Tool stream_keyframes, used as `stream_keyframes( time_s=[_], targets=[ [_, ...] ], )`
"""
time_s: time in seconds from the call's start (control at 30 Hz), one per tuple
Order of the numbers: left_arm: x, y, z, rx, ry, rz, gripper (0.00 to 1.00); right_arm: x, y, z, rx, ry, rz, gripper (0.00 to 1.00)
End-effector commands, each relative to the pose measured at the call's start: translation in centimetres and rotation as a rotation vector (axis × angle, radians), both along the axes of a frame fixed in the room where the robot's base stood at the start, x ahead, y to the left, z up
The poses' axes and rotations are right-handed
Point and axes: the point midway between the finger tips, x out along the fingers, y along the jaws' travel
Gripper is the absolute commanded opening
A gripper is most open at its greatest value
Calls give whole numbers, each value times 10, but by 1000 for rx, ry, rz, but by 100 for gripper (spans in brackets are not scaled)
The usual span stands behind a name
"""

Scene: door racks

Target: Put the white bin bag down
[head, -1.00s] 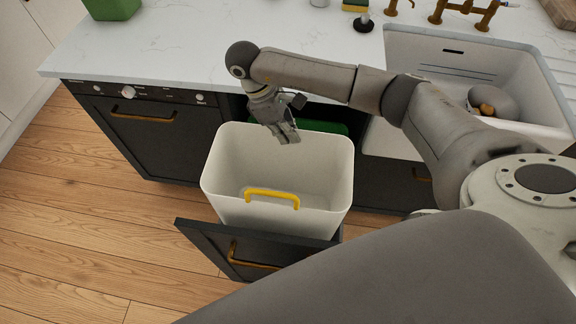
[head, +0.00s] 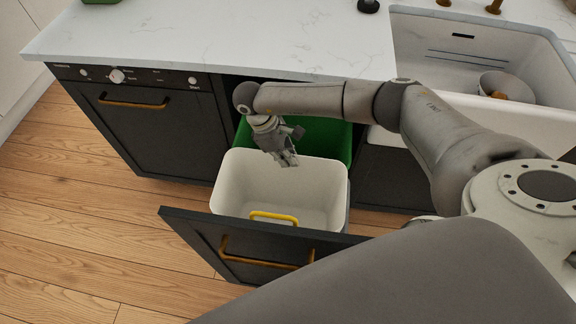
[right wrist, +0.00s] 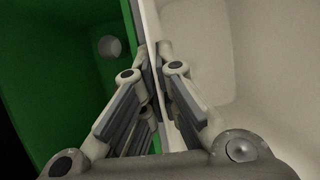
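A white open-topped bin (head: 232,185) with a yellow handle (head: 273,217) stands in the pulled-out dark drawer (head: 195,228). No separate bag can be made out; the bin looks empty. My right gripper (head: 289,160) is at the bin's back rim in the head view. In the right wrist view its fingers (right wrist: 163,75) lie on both sides of the white rim (right wrist: 150,30) and appear shut on it. A green bin (head: 325,137) stands right behind the white one, and its inside fills the left of the right wrist view (right wrist: 60,60). My left gripper is not in view.
A white marbled counter (head: 210,40) overhangs the drawer's back. A dark appliance (head: 140,120) with a brass handle is at left, and a white sink (head: 470,60) holding a bowl (head: 505,85) is at right. Wooden floor (head: 70,215) is free at left.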

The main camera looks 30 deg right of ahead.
Motion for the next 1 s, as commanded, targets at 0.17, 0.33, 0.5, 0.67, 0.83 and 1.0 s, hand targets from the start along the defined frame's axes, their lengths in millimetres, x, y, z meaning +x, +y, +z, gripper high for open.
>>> stream_keyframes(
  time_s=[0.17,0.33,0.5,0.67,0.83,1.0],
  targets=[
    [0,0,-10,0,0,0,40,0,0,-27,-2,0,0,0],
    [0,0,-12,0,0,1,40,0,0,-37,-2,0,-1,0],
    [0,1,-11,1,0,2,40,0,0,-36,-1,1,0,0],
    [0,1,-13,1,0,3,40,0,0,-40,-1,1,0,0],
    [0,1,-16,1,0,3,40,0,0,-45,0,0,0,0],
    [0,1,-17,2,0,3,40,0,0,-48,0,0,-1,0]
  ],
)
